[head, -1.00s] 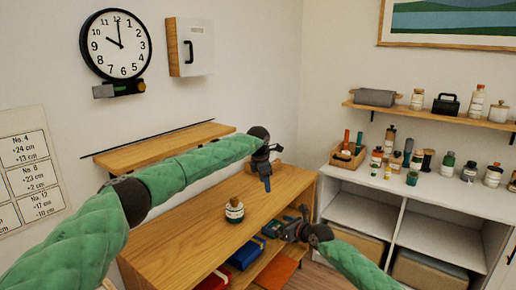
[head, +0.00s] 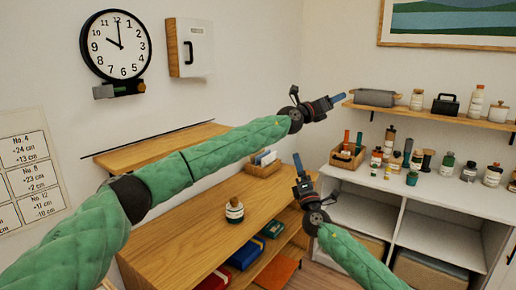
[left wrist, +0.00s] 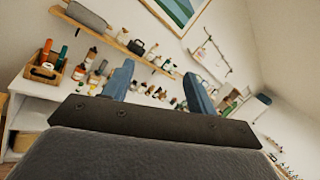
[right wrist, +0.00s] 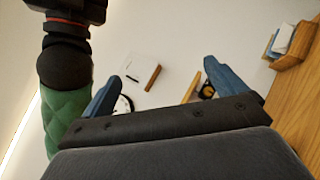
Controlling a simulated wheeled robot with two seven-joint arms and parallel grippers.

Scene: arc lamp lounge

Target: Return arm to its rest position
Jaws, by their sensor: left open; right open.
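My left arm reaches from the left across the head view, and its gripper (head: 334,102) is in the air in front of the back wall, near the left end of the wall shelf. In the left wrist view its two blue fingers (left wrist: 158,88) stand wide apart with nothing between them. My right arm comes in from the lower right, and its gripper (head: 298,165) points up above the right end of the wooden cabinet. In the right wrist view its blue fingers (right wrist: 155,85) are apart and empty.
A jar (head: 234,211) stands on the wooden cabinet (head: 180,246), with a wooden box (head: 263,169) behind it. A white shelf unit (head: 440,205) at the right carries bottles and a wooden crate (head: 346,157). A wall shelf (head: 420,112) holds containers. A clock (head: 116,45) hangs at left.

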